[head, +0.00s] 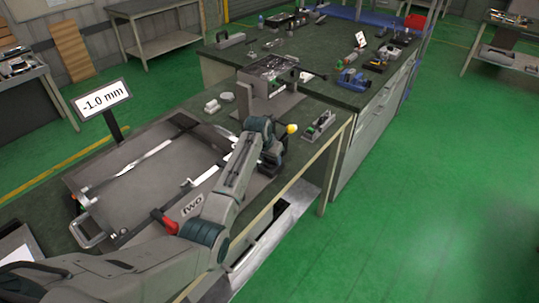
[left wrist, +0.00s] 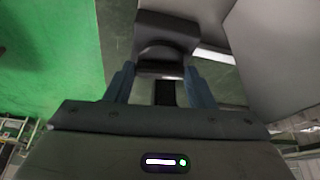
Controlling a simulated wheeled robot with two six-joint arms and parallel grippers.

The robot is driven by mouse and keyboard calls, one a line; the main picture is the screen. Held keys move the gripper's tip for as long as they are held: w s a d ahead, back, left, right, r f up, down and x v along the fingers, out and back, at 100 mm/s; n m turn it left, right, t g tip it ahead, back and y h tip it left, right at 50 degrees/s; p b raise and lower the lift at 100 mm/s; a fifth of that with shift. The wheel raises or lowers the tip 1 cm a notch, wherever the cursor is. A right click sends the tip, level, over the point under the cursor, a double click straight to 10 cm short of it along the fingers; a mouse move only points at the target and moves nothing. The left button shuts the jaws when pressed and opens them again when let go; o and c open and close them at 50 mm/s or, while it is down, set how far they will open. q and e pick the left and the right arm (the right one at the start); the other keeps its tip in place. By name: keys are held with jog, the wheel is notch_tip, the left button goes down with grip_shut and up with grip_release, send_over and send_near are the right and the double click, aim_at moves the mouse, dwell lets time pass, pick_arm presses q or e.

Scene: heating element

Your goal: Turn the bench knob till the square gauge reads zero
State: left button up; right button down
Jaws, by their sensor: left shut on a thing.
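The gauge's white display (head: 103,98) stands on a dark post at the left of the near bench and reads -1.0 mm. My left arm reaches across the bench's front side, and its gripper (head: 270,158) is at the bench's right end. In the left wrist view, the fingers (left wrist: 162,88) are shut on a dark grey part, which I take to be the bench knob (left wrist: 165,28). In the head view the gripper hides the knob. My right gripper is not in view.
A grey metal plate (head: 145,187) with bars across it lies on the near bench. A yellow ball (head: 292,129) is close beside my left gripper, and a small switch box (head: 319,126) is to its right. A red handle (head: 170,227) is near my arm. Green floor (head: 440,200) is clear at right.

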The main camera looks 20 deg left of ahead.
pick_arm(q)
jog(key=shift+d+r+n+y+p, duration=0.15)
jog(key=shift+r+n+y+p, duration=0.15)
jog(key=shift+n+p, duration=0.4)
jog(key=shift+n+y+p, duration=0.3)
jog(key=shift+n, duration=0.7)
jog(key=shift+d+f+n+y, duration=0.15)
jog(key=shift+n+y, duration=0.35)
jog(key=shift+n, duration=0.7)
jog(key=shift+w+n+y, duration=0.1)
jog(key=shift+n+y, duration=0.3)
jog(key=shift+n, duration=0.7)
jog(key=o, duration=1)
jog(key=shift+d, duration=0.1)
